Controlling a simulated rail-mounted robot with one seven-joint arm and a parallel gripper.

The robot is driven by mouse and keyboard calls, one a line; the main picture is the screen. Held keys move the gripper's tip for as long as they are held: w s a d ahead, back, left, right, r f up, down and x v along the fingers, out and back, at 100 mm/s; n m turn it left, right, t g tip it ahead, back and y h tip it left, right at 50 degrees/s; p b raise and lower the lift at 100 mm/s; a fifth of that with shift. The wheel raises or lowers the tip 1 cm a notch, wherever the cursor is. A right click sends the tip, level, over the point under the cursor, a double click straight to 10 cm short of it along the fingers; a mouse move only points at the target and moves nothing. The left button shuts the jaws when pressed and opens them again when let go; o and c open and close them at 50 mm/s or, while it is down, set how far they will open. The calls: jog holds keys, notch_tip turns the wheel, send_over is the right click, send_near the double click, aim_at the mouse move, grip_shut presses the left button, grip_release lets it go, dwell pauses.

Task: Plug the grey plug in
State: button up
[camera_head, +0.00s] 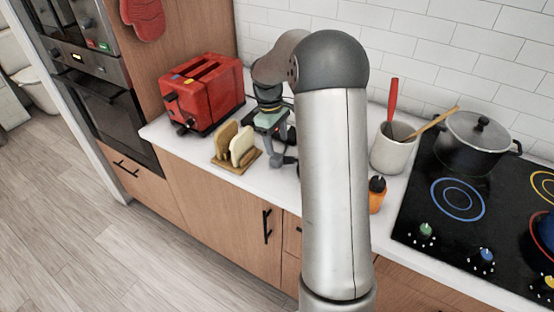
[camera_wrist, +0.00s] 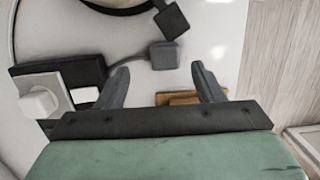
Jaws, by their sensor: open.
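In the wrist view, a grey square plug-like piece (camera_wrist: 163,55) with a short stem to its left lies just beyond my fingertips, roughly between them. A second, darker grey square piece (camera_wrist: 171,20) is close above it, on a stem near a round object. I cannot tell for certain which is the grey plug. My gripper (camera_wrist: 158,67) is open, its two fingers apart with nothing between them. A pale plate with a white block (camera_wrist: 40,102) on it, against a black box (camera_wrist: 75,73), is at the left; it may be the socket. In the head view my gripper (camera_head: 270,122) is over the counter, partly hidden by my arm.
A red toaster (camera_head: 203,90) stands left of my gripper. A wooden rack with bread slices (camera_head: 236,148) is at the counter's front edge. A utensil crock (camera_head: 390,150), an orange-bodied bottle (camera_head: 376,196) and a pot on the hob (camera_head: 470,142) are to the right.

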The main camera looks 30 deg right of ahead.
aim_at(277, 156)
jog(key=f, duration=0.1)
jog(key=f+p, duration=0.1)
jog(key=f, duration=0.3)
jog(key=shift+s+a, duration=0.2)
jog(key=shift+s, duration=0.1)
jog(key=shift+r, duration=0.1)
jog(key=c, duration=1)
